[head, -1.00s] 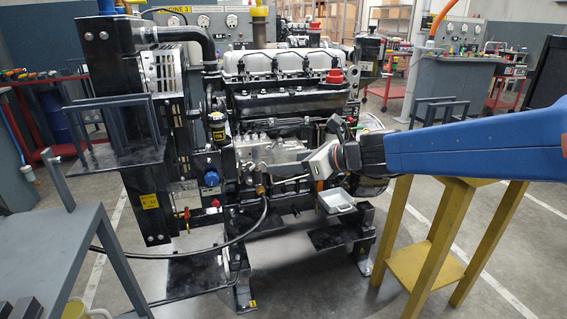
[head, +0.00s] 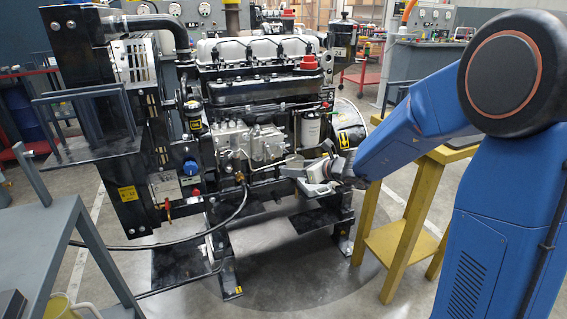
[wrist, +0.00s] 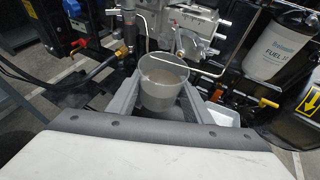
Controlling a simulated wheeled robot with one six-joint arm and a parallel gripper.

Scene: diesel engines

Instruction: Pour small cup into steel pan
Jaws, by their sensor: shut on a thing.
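In the wrist view, my gripper (wrist: 160,98) is shut on the small cup (wrist: 164,76), a clear, round cup with a greyish lower part. A grey finger lies on each side of it. The cup looks roughly upright, and I cannot tell how full it is. The pale steel pan (wrist: 223,114) shows partly to the right of the cup, behind the right finger. In the head view, my gripper (head: 306,173) is at the lower right front of the engine. The pan (head: 318,188) is just below it, partly covered; the cup is hard to make out there.
The black diesel engine (head: 255,90) stands close behind my gripper, with a white fuel filter (head: 311,128) and metal pipes nearby. A yellow stand (head: 393,243) is at right. A grey bench (head: 40,245) with a yellowish jug (head: 62,308) is at left.

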